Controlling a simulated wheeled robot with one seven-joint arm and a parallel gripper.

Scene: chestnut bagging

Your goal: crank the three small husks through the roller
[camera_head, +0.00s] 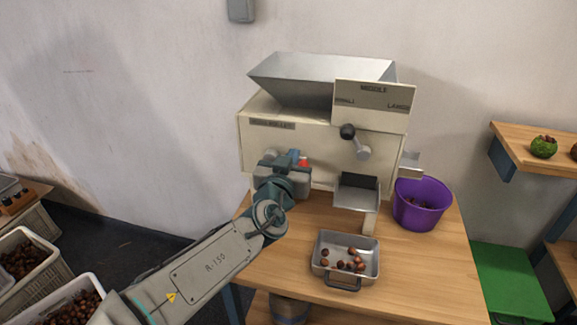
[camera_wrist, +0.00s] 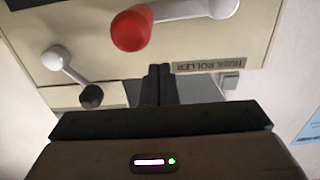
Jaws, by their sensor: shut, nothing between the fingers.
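The cream husk roller (camera_head: 265,140) stands on the wooden table with a grey metal hopper (camera_head: 305,82) on top; the hopper's inside floor is hidden. Its crank's red knob (camera_head: 304,161) shows just beside my gripper (camera_head: 287,163). In the wrist view the red knob (camera_wrist: 130,31) sits on a pale crank arm (camera_wrist: 180,10), apart from my gripper's fingertips (camera_wrist: 160,72), which are shut and empty. A black-knobbed lever (camera_head: 348,131) sits below the SMALL, MIDDLE, LARGE plate (camera_head: 373,103), its knob tilted up and left. No husk shows in the roller.
A metal tray (camera_head: 323,267) with several brown chestnuts stands below the chute (camera_head: 356,195). A purple bucket (camera_head: 421,213) stands at the right of the machine. A green husk (camera_head: 543,147) lies on the right shelf (camera_head: 520,140). Chestnut crates (camera_head: 48,258) stand at the left.

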